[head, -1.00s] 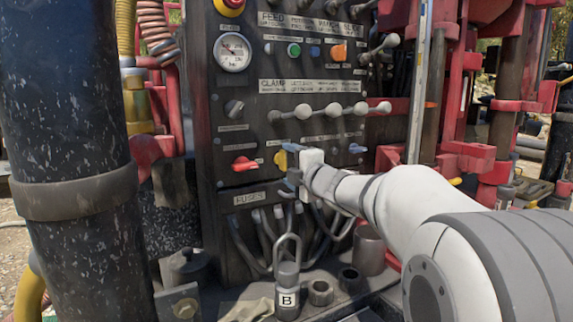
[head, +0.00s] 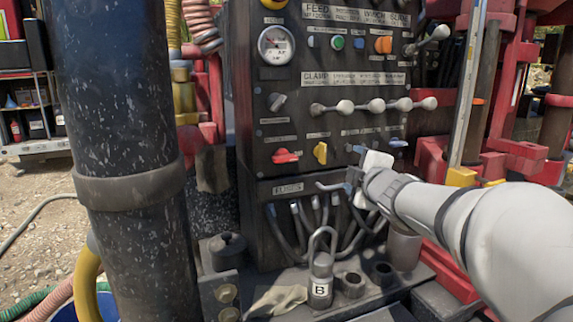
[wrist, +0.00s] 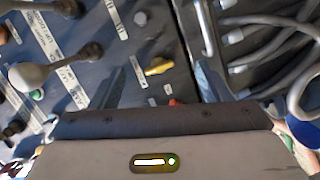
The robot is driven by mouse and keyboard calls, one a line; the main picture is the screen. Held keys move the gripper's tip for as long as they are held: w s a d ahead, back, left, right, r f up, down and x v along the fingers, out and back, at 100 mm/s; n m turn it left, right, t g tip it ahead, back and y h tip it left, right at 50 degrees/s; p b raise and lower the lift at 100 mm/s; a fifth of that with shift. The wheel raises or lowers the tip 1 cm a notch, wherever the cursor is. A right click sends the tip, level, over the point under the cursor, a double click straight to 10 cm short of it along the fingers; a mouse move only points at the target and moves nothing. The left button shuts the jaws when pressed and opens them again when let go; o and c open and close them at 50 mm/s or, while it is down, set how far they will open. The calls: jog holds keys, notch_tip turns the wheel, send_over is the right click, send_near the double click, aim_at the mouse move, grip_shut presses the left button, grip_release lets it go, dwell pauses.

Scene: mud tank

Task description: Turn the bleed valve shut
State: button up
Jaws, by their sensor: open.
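A dark control panel (head: 330,120) carries a low row of small handles: a red handle (head: 285,156) lying level, a yellow handle (head: 320,153) standing nearly upright, and two blue handles (head: 397,143). Their labels are too small to read, so I cannot tell by name which is the bleed valve. My gripper (head: 342,178) is open and empty, just below and right of the yellow handle in the head view. In the wrist view the yellow handle (wrist: 158,67) lies between the two open fingers, ahead of and apart from them. The red handle (wrist: 173,102) is mostly hidden by my gripper body.
Ball-ended levers (head: 375,106) stick out above the row. Grey hoses (head: 290,230) hang below the panel. A padlock marked B (head: 320,280) stands on the ledge by a cloth (head: 278,300). A thick dark column (head: 120,130) stands at the left.

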jog(key=s+a+f+m+g+p, duration=0.1)
jog(key=s+m+g+p, duration=0.3)
jog(key=s, duration=0.5)
jog(key=s+a+f+m+g+h+p, duration=0.1)
jog(key=s+f+m+g+p, duration=0.3)
jog(key=s, duration=0.6)
jog(key=s+a+f+m+g+p, duration=0.2)
jog(key=s+m+g+p, duration=0.3)
jog(key=s+m, duration=0.3)
jog(key=shift+s+a+f+g, duration=0.3)
jog(key=shift+s+f+g, duration=0.2)
jog(key=shift+s+f, duration=0.25)
jog(key=shift+c, duration=0.3)
